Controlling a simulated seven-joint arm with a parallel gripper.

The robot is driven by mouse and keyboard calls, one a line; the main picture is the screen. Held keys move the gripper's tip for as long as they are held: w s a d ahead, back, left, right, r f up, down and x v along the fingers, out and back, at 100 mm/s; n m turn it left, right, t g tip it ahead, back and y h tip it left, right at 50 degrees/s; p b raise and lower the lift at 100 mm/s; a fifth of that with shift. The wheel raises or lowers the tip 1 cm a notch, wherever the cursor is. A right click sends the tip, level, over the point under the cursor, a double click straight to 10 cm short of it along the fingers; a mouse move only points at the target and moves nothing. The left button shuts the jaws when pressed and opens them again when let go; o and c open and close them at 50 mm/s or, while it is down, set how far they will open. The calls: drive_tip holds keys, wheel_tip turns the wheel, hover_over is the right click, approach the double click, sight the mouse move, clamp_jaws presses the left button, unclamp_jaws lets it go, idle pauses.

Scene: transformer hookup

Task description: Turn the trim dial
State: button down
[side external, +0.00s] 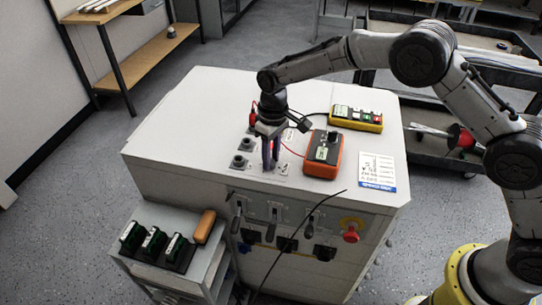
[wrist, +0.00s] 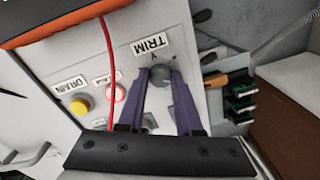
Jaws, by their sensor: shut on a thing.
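The trim dial (wrist: 160,74) is a dark grey knob on the white panel, below the label TRIM (wrist: 149,43) in the wrist view. My gripper (wrist: 161,73) has its two purple fingers shut on the dial, one on each side. In the side external view my gripper (side external: 270,165) points straight down onto the cabinet top (side external: 195,120), near its front edge. The dial is hidden there by the fingers. The dial's exact angle is hard to read.
An orange meter (side external: 323,153) stands close to the right of my gripper, with a red wire (wrist: 108,70) running near the fingers. A yellow box (side external: 356,120) lies behind it. A yellow button (wrist: 80,104) and a lit red button (wrist: 117,92) sit beside the dial.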

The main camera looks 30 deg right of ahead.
sight(272, 159)
drive_tip(key=shift+r+n, duration=0.15)
drive_tip(key=shift+n, duration=0.35)
drive_tip(key=c, duration=0.6)
unclamp_jaws()
drive_tip(key=r, duration=1.3)
drive_tip(key=shift+w+d+r, duration=0.2)
drive_tip(key=shift+d+r, duration=0.1)
drive_tip(key=shift+r, duration=0.05)
